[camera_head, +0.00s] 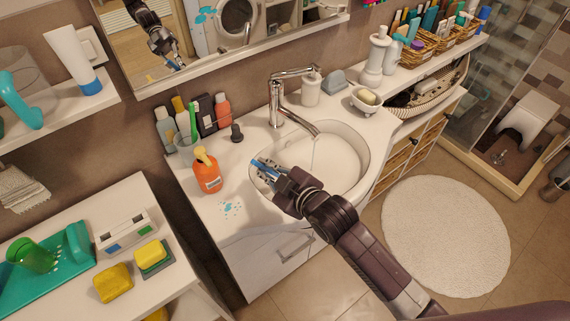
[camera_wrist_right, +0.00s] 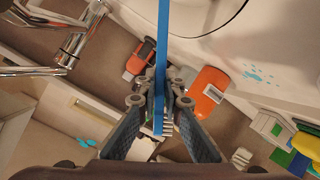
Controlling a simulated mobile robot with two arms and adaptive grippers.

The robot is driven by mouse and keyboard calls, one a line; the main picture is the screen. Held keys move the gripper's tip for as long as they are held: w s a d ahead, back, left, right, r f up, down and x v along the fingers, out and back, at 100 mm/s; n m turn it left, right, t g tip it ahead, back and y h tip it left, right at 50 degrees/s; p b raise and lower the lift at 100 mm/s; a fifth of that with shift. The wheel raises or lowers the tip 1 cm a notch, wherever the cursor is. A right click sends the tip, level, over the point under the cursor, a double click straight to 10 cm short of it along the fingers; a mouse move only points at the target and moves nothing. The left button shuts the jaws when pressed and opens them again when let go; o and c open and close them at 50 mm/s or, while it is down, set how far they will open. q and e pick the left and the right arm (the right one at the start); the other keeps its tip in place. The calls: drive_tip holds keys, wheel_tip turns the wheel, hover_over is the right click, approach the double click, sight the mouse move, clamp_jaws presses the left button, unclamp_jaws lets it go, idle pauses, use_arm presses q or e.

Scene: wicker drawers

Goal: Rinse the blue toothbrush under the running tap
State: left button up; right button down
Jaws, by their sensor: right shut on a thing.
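My right gripper (camera_head: 264,168) is over the left part of the white sink basin (camera_head: 352,150). It is shut on the blue toothbrush (camera_wrist_right: 162,40), whose long blue handle runs up between the fingers in the right wrist view. In the head view only a short blue piece of the toothbrush (camera_head: 262,164) shows at the fingertips. The chrome tap (camera_head: 277,102) stands behind the basin, its spout reaching over it to the right of the gripper. A faint thin line below the spout may be water. The tap also shows in the wrist view (camera_wrist_right: 76,45), left of the toothbrush. My left gripper is out of view.
An orange pump bottle (camera_head: 207,172) stands on the counter left of the gripper. Several bottles (camera_head: 194,122) stand behind it. A soap dish (camera_head: 366,101) sits right of the tap. A mirror (camera_head: 215,40) hangs above. The basin's right side is clear.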

use_arm(q)
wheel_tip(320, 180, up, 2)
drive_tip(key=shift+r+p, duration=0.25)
drive_tip(key=shift+p, duration=0.9)
use_arm(e)
drive_tip(key=s+a+r+n+g+y, duration=0.1)
drive_tip(key=a+r+n+g+y, duration=0.1)
drive_tip(key=r, duration=0.6)
drive_tip(key=s+a+r+n+g+y, duration=0.1)
drive_tip(key=a+r+n+g+y, duration=0.1)
drive_tip(key=a+r+g, duration=0.3)
wheel_tip(320, 180, up, 4)
drive_tip(key=shift+a+r+g+y, duration=0.15)
drive_tip(key=shift+a+g+y, duration=0.15)
drive_tip(key=shift+a+y, duration=0.4)
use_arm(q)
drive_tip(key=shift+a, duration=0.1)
use_arm(e)
drive_tip(key=shift+d, duration=0.2)
